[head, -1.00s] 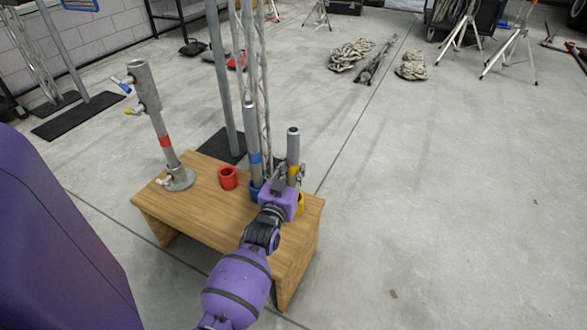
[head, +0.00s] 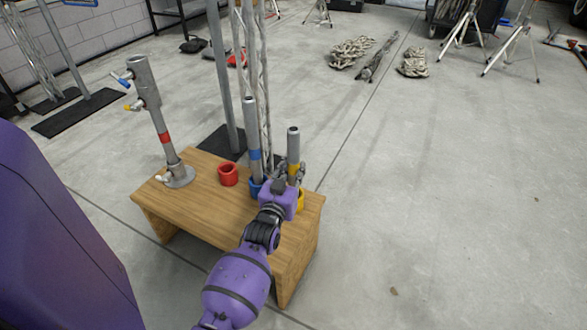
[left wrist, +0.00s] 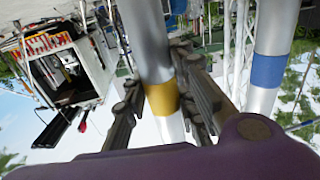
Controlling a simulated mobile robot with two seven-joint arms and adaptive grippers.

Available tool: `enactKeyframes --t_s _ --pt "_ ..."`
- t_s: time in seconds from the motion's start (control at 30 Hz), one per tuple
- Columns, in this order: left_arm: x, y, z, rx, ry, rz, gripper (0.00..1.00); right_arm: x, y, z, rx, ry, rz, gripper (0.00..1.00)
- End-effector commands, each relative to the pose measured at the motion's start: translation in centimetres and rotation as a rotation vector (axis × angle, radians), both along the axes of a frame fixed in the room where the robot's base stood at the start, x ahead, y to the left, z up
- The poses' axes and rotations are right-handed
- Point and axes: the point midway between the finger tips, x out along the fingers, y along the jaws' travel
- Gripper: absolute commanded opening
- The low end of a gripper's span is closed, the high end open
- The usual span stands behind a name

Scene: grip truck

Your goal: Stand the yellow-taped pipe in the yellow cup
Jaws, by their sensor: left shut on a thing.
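The yellow-taped pipe (head: 293,143) is a grey metal tube standing about upright near the right end of the wooden table. My left gripper (head: 290,172) is shut on it around the yellow tape. In the left wrist view the pipe (left wrist: 148,40) passes between the two dark fingers, with its tape (left wrist: 163,98) between them. The yellow cup (head: 300,201) shows only in part beside my purple wrist. The pipe's lower end is hidden behind the gripper, so I cannot tell whether it is inside the cup. My right gripper is not in view.
The blue-taped pipe (head: 251,130) stands in the blue cup (head: 256,188), close left of my gripper. An empty red cup (head: 228,175) stands farther left on the table (head: 205,207).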

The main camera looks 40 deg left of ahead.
Motion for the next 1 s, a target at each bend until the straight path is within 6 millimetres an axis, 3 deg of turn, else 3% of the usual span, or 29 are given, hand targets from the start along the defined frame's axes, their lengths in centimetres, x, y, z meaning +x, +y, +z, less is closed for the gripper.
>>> enactKeyframes --t_s 1.0 --pt "0.0 0.0 -3.8 0.0 -0.001 0.0 0.0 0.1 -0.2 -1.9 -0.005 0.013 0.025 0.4"
